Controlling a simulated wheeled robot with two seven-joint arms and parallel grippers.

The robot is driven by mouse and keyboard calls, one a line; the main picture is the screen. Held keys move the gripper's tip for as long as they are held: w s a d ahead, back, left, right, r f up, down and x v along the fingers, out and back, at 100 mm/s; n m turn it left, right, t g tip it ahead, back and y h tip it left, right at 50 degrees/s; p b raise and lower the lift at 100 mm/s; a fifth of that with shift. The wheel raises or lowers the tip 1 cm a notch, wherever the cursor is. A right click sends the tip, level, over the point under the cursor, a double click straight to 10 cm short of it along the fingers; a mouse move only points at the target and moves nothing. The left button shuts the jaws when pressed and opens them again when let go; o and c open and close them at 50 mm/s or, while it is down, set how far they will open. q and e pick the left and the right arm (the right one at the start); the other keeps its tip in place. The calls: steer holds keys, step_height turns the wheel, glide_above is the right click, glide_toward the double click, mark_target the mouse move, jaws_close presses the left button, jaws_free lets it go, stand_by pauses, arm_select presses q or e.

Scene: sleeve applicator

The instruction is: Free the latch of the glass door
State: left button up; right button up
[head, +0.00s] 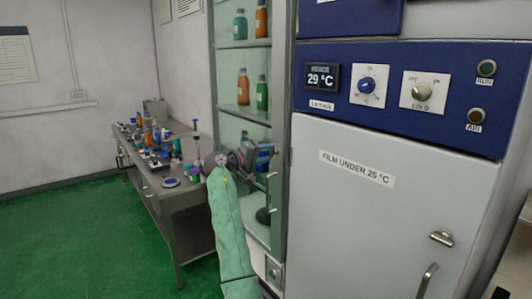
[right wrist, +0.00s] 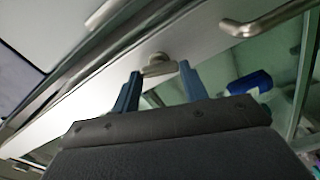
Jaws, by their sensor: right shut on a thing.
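The glass door (head: 232,127) belongs to a tall cabinet with bottles on shelves behind the pane. My right gripper (head: 266,156), on an arm in a pale green sleeve, is at the door's right-hand frame in the head view. In the right wrist view its two blue fingers (right wrist: 160,76) stand on either side of a small metal latch (right wrist: 158,66) on the pale frame and are shut on it. The latch is hidden behind the gripper in the head view. A metal bar handle (right wrist: 262,22) is near the latch. My left gripper is out of view.
A grey cabinet (head: 385,200) labelled "FILM UNDER 25 °C" stands directly right, with its own latch (head: 442,238) and a blue control panel (head: 430,60) reading 29 °C. A cluttered workbench (head: 170,198) stands behind at left. Green floor (head: 80,240) is open at left.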

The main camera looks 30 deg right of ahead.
steer(key=shift+r+n, duration=0.15)
steer(key=shift+n, duration=0.35)
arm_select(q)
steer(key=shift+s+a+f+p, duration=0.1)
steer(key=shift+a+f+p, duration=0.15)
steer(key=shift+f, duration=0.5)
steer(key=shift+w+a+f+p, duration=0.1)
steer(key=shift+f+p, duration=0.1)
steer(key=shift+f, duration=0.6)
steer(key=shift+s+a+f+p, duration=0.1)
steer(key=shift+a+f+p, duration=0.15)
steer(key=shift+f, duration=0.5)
arm_select(e)
steer(key=shift+n, duration=1.5)
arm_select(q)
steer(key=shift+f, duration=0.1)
arm_select(e)
steer(key=shift+f, duration=0.2)
steer(key=o, duration=1)
steer(key=shift+w, duration=0.1)
steer(key=shift+a, duration=0.1)
